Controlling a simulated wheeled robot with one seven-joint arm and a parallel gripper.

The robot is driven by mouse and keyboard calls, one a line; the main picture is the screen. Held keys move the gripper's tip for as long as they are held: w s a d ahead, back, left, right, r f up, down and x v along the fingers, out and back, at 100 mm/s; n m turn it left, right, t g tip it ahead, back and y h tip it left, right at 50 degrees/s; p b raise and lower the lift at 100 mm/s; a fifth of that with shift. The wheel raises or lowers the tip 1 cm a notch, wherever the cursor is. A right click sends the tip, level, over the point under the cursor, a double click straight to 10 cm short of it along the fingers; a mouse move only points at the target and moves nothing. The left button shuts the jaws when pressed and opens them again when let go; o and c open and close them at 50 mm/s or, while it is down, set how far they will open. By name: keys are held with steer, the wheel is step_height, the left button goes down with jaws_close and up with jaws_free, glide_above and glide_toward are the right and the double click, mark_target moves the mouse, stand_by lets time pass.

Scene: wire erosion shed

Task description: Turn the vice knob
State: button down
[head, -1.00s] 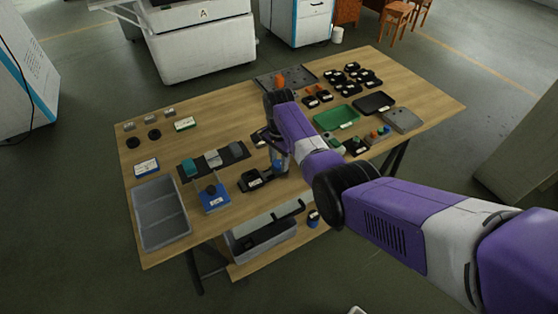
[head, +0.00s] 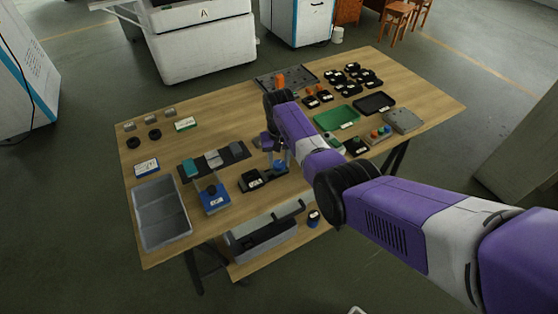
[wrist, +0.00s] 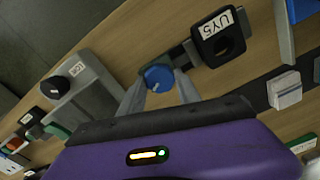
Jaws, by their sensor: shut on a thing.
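The vice with the UY5 label (wrist: 218,38) is a black block on a dark rail, with a round blue knob (wrist: 158,77) at its end. In the head view the black vice (head: 251,181) lies near the table's front edge, with its blue knob (head: 280,166) to the right. My gripper (wrist: 160,84) is shut on the blue knob, one grey finger on each side. In the head view my gripper (head: 278,158) comes down from above onto the knob. The lower part of the knob is partly hidden by the fingers in the wrist view.
A grey fixture with a black knob (wrist: 76,68) is on the other side. A grey divided tray (head: 160,213) is at the left edge.

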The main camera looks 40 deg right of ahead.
mark_target(279, 163)
steer(key=n, duration=0.6)
steer(key=shift+n, duration=0.3)
steer(key=n, duration=0.6)
steer(key=shift+n, duration=0.3)
steer(key=c, duration=0.9)
jaws_free()
steer(key=shift+o, duration=0.2)
steer(key=shift+r, duration=3.9)
